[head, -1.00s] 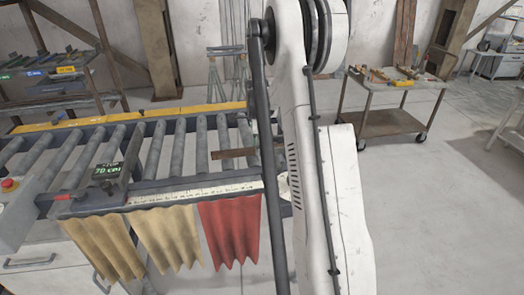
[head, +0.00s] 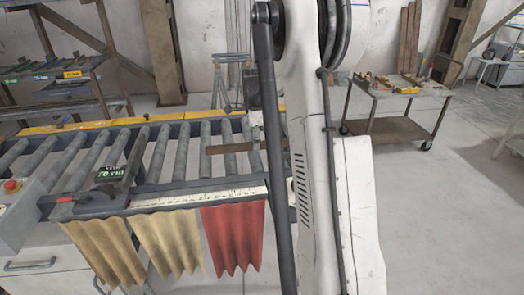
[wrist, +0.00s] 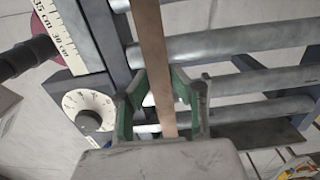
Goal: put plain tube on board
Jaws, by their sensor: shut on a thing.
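A long, straight brown bar, which I take to be the plain tube (head: 230,148), lies level above the rollers in the head view. In the wrist view the tube (wrist: 152,45) runs upward from between the green-lined fingers of my gripper (wrist: 165,100). My gripper is shut on it. In the head view my gripper (head: 256,128) is partly hidden behind my arm, as is the tube's right end. I cannot single out the board in either view.
A dial (wrist: 90,110) is close left of my gripper. A trolley (head: 395,92) with tools stands at back right, with clear floor around it.

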